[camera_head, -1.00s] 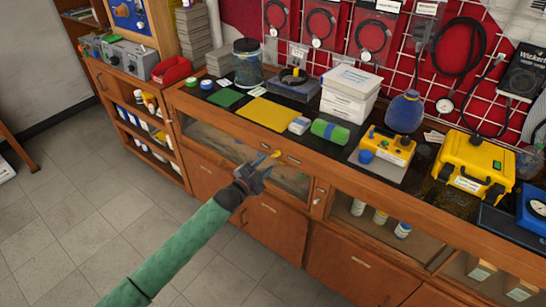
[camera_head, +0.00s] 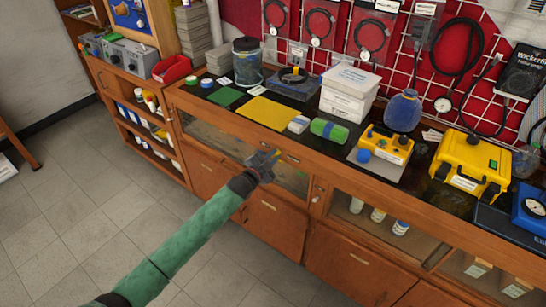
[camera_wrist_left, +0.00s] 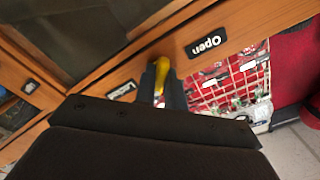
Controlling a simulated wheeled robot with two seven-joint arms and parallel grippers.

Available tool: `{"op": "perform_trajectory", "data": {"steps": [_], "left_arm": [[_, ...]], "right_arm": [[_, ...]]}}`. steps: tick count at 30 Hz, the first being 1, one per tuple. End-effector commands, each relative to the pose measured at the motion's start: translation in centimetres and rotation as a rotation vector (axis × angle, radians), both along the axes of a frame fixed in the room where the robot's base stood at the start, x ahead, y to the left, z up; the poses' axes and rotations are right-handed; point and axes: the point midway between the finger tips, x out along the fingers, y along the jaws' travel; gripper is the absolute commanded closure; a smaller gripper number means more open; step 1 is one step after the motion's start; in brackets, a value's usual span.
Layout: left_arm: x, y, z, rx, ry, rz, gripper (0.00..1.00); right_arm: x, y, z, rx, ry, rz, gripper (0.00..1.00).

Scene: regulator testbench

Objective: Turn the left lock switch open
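The left lock switch is a small yellow lever on the wooden rail below the bench top; in the head view only a bit of it (camera_head: 279,154) shows beside my left gripper (camera_head: 265,160). In the left wrist view the lever's rounded yellow end (camera_wrist_left: 162,66) sits between the two dark fingers of my left gripper (camera_wrist_left: 162,82). The fingers are close together and look shut on the lever; their contact faces are hidden. An "Open" label (camera_wrist_left: 206,46) and a "Locked" label (camera_wrist_left: 122,90) flank the lever. My right gripper is out of view.
Glass-fronted drawers and wooden doors (camera_head: 276,222) lie below the rail. On the bench top stand a yellow cloth (camera_head: 268,111), a green roll (camera_head: 329,130), a yellow device (camera_head: 388,146) and a yellow case (camera_head: 470,165). The tiled floor in front is clear.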

Motion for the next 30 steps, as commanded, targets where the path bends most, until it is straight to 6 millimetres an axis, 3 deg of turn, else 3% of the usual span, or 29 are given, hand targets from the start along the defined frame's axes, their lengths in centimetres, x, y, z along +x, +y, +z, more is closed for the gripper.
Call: {"op": "perform_trajectory", "data": {"steps": [17, 24, 30], "left_arm": [[0.0, 0.0, -0.1, -0.101, 0.074, -0.001, 1.00], [0.0, 0.0, -0.2, -0.265, 0.194, 0.000, 1.00], [-0.1, -0.1, -0.2, -0.419, 0.305, -0.001, 1.00]], "right_arm": [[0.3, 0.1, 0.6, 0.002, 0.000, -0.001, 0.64], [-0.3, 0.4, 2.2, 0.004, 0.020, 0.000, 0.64], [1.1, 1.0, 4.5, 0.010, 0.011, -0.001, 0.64]]}}
